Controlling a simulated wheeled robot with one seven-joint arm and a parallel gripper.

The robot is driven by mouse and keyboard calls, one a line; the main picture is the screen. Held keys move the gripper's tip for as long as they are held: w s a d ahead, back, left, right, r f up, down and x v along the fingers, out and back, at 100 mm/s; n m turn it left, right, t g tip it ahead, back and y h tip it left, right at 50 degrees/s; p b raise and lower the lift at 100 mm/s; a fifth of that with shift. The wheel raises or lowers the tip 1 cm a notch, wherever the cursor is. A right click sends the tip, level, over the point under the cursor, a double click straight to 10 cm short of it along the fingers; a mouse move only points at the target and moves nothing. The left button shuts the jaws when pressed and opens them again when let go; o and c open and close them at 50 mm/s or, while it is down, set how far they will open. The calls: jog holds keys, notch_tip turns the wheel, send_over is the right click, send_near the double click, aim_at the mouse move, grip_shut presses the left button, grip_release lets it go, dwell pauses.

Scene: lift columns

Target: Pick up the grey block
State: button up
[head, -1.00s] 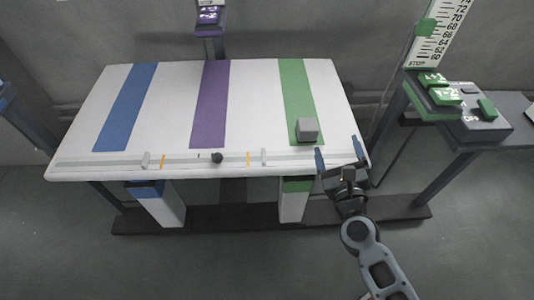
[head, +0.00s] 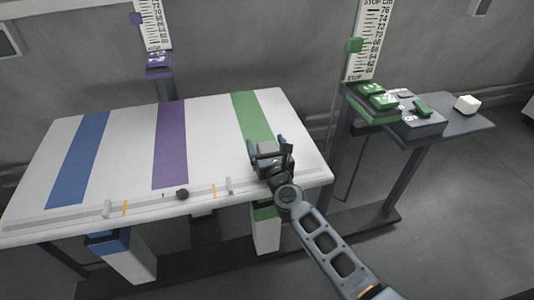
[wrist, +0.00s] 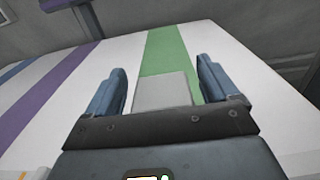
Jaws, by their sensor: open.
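The grey block (head: 266,147) sits on the green stripe near the front right of the white table (head: 216,128). My gripper (head: 267,147) is at the block, coming from the table's front edge, and hides part of it in the head view. In the wrist view the grey block (wrist: 162,90) lies between the two open blue fingers of my gripper (wrist: 164,88). A gap shows on each side of the block. Its lower part is hidden behind the gripper's dark palm bar.
A ledge with a black knob (head: 182,194) runs along the table's front. A purple post (head: 160,66) stands behind the table.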

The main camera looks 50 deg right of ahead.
jog(key=shift+w+d, duration=0.25)
jog(key=shift+c, duration=0.2)
grip_shut()
jog(key=shift+r, duration=0.15)
dwell(0.7)
